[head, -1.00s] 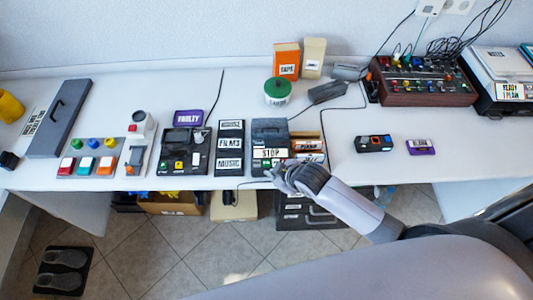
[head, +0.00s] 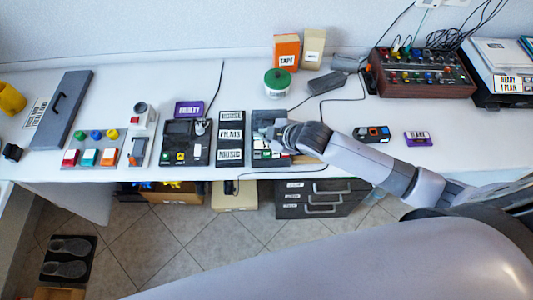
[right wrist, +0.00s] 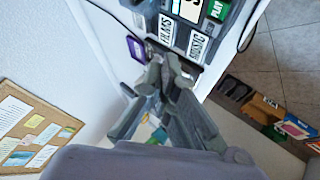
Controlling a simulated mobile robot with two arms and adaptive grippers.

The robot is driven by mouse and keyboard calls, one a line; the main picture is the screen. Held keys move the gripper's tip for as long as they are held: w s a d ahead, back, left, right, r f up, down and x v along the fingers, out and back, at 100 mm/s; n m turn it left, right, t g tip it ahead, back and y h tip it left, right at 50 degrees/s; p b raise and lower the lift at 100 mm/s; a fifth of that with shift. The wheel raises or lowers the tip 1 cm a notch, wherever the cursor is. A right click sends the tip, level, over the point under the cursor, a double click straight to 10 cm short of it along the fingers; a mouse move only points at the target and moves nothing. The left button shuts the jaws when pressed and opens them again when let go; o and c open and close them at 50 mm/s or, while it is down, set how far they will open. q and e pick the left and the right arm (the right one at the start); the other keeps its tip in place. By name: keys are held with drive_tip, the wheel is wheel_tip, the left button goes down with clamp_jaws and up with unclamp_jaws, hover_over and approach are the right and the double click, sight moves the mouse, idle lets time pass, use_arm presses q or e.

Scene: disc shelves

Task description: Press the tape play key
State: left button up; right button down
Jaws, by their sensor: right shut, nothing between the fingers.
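A grey-black device (head: 263,117) sits right of the HOUSE, FILMS and MUSIC panel (head: 230,140). Small white and green keys (head: 259,155) show at its front, too small to read. My right gripper (head: 271,132) is shut and empty over this device, hiding part of it; contact cannot be told. It also shows in the right wrist view (right wrist: 165,70), with the panel (right wrist: 182,40) beyond. A green key marked PLAY (right wrist: 217,9) shows at that view's top, on a dark device past the panel. In the head view a dark device (head: 184,135) with coloured keys stands left of the panel. My left gripper is not in view.
A green-lidded tub (head: 278,82) and an orange TAPE box (head: 287,52) stand behind. A purple FAULTY card (head: 188,109) lies at the back left. A mixer (head: 424,77) stands at the right rear. A corkboard (right wrist: 35,130) shows in the right wrist view.

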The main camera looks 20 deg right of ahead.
drive_tip(key=b, duration=0.7)
hover_over(265, 155)
wheel_tip(265, 155, down, 6)
drive_tip(key=shift+s+f, duration=0.1)
drive_tip(key=shift+f, duration=1)
drive_tip(key=shift+f, duration=0.15)
drive_tip(key=shift+f, duration=0.3)
drive_tip(key=shift+f, duration=0.45)
idle(0.5)
drive_tip(key=shift+r, duration=0.1)
drive_tip(key=shift+r+p, duration=0.8)
